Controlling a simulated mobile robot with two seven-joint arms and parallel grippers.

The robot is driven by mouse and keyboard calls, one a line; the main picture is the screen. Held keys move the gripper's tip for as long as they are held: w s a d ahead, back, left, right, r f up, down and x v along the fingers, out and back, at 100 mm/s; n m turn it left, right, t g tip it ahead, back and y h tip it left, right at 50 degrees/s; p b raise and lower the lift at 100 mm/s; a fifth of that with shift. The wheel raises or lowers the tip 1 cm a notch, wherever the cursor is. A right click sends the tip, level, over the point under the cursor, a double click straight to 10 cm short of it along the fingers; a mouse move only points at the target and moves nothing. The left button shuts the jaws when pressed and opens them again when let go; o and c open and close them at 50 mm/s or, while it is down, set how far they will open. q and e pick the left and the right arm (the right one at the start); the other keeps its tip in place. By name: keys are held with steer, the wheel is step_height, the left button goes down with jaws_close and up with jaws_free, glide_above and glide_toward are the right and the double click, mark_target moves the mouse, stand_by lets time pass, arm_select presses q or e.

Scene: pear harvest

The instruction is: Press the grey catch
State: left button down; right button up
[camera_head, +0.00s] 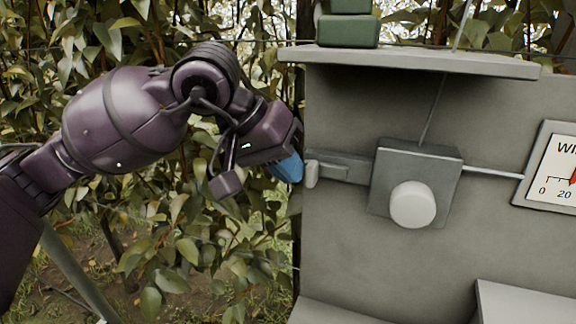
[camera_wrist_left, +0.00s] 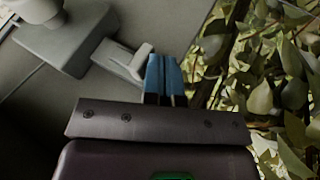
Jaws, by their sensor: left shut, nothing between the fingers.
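The grey catch (camera_head: 312,172) is a small light-grey tab at the left end of a grey bar (camera_head: 340,166) on the grey panel, in the head view. It also shows in the left wrist view (camera_wrist_left: 143,54), just left of my fingertips. My left gripper (camera_head: 289,168) is shut and empty, its blue fingers close beside the catch's left side. In the left wrist view the blue fingers (camera_wrist_left: 165,78) lie side by side. I cannot tell whether they touch the catch. My right gripper is in neither view.
The bar joins a grey box (camera_head: 430,165) with a round white knob (camera_head: 413,204). A gauge (camera_head: 556,167) is at the right. A shelf (camera_head: 410,60) with green blocks (camera_head: 347,31) juts out above. Leafy branches (camera_head: 190,235) fill the left side.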

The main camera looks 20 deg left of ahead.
mark_target(313, 171)
arm_select(q)
steer(key=shift+d+b, duration=0.55)
steer(key=shift+d, duration=1.3)
